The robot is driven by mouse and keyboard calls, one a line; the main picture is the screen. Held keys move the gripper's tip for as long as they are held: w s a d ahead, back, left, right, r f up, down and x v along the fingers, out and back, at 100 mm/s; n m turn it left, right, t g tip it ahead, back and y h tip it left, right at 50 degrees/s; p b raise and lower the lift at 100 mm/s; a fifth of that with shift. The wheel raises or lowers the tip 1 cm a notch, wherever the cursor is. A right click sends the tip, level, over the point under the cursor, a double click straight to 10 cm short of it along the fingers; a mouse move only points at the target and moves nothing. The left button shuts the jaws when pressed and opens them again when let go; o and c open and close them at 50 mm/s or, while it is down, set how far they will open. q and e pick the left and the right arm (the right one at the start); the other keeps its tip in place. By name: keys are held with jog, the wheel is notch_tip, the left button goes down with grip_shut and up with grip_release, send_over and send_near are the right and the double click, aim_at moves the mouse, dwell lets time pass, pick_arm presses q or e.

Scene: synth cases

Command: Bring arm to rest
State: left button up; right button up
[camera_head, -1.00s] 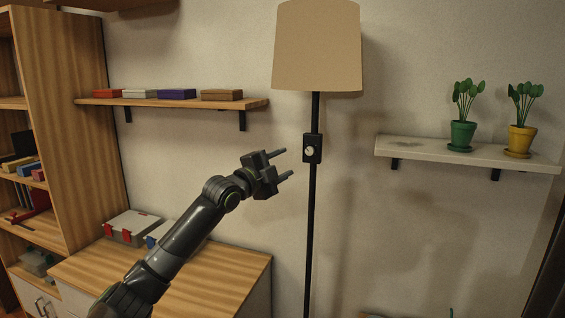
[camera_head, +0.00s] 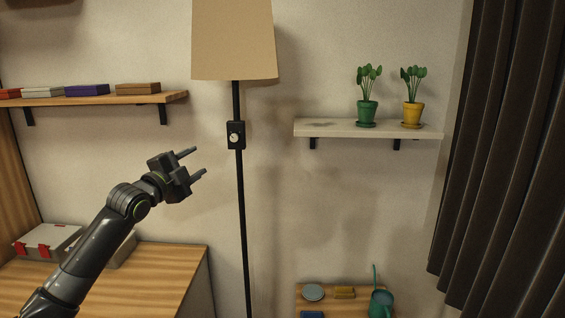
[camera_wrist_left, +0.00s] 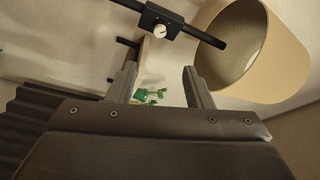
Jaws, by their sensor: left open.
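My left gripper (camera_head: 192,164) is open and empty, with its two fingers apart. It is held in the air to the left of the floor lamp's black pole (camera_head: 240,190), a little below the black switch box with a pale round knob (camera_head: 236,135). The lamp has a beige shade (camera_head: 234,40). In the left wrist view the open fingers (camera_wrist_left: 160,85) have nothing between them. The switch box (camera_wrist_left: 160,28) and the shade (camera_wrist_left: 262,55) show beyond them. My right gripper is not in view.
A wooden cabinet top (camera_head: 165,268) with a grey case (camera_head: 48,241) lies below my left arm. A wall shelf (camera_head: 100,99) holds several small boxes. A pale shelf (camera_head: 335,130) holds two potted plants. A dark curtain (camera_head: 500,150) hangs at right. A teal watering can (camera_head: 380,303) stands low.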

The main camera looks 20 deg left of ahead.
pick_arm(q)
jog(key=s+d+f+n+g, duration=0.2)
jog(key=s+d+f, duration=0.15)
jog(key=f, duration=0.55)
jog(key=s+d+f+n+g+y, duration=0.15)
jog(key=s+f, duration=0.35)
jog(key=f, duration=0.5)
jog(key=s+d+f+n+g, duration=0.2)
jog(key=s+d+f+g, duration=0.15)
jog(key=f, duration=0.55)
jog(key=s+d+f+n+g+y, duration=0.1)
jog(key=s+f+n+g, duration=0.25)
jog(key=s, duration=0.75)
jog(key=s+d+f+n+g+y, duration=0.15)
jog(key=s+f+n, duration=0.3)
jog(key=s, duration=0.65)
jog(key=s+d+f+n+g, duration=0.1)
jog(key=s+f+n+g, duration=0.3)
jog(key=s, duration=0.7)
notch_tip(320, 180, down, 28)
jog(key=a+r+m+b, duration=0.1)
jog(key=b, duration=0.1)
jog(key=s+f+b, duration=0.1)
jog(key=s+f, duration=0.6)
jog(key=f, duration=0.2)
jog(key=s+d+f+g+b, duration=0.1)
jog(key=s+f, duration=0.7)
jog(key=f, duration=0.2)
jog(key=shift+f+g+h, duration=0.2)
jog(key=shift+g+h, duration=0.1)
